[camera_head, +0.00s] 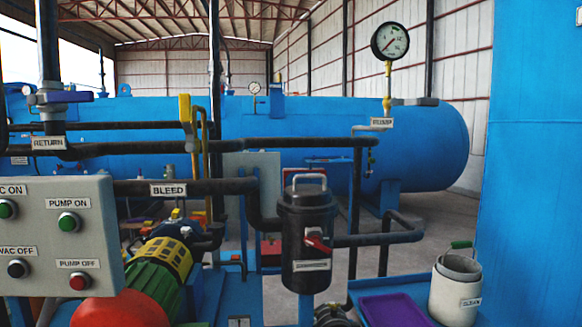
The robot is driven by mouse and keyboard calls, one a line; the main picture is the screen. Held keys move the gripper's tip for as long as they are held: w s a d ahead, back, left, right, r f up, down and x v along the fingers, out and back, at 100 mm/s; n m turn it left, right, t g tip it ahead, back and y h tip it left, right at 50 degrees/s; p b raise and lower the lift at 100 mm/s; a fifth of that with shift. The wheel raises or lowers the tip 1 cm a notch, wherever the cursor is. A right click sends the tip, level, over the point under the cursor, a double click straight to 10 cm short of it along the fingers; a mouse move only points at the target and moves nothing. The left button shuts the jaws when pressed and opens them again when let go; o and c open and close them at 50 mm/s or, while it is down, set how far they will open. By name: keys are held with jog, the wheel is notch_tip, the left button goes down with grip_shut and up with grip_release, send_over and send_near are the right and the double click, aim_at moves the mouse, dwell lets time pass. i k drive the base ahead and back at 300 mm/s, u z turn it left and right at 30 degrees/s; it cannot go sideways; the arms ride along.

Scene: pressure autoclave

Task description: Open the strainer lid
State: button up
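The strainer (307,255) is a black upright canister right of the middle in the head view, joined to dark pipes. Its black strainer lid (307,196) sits on top, with a grey loop handle (309,180) standing up from it. The lid looks level and seated on the body. A red lever (317,241) sticks out from the front of the body, tilted down to the right. A white label is on the lower body, too small to read. My gripper does not show in this view.
A pump (150,280) and a button panel (55,240) stand left. Pipes run beside the strainer. A blue wall (535,160) closes the right side.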

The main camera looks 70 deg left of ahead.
aim_at(311, 199)
jog(key=u, duration=0.75)
jog(key=i, duration=0.9)
jog(key=u, duration=1)
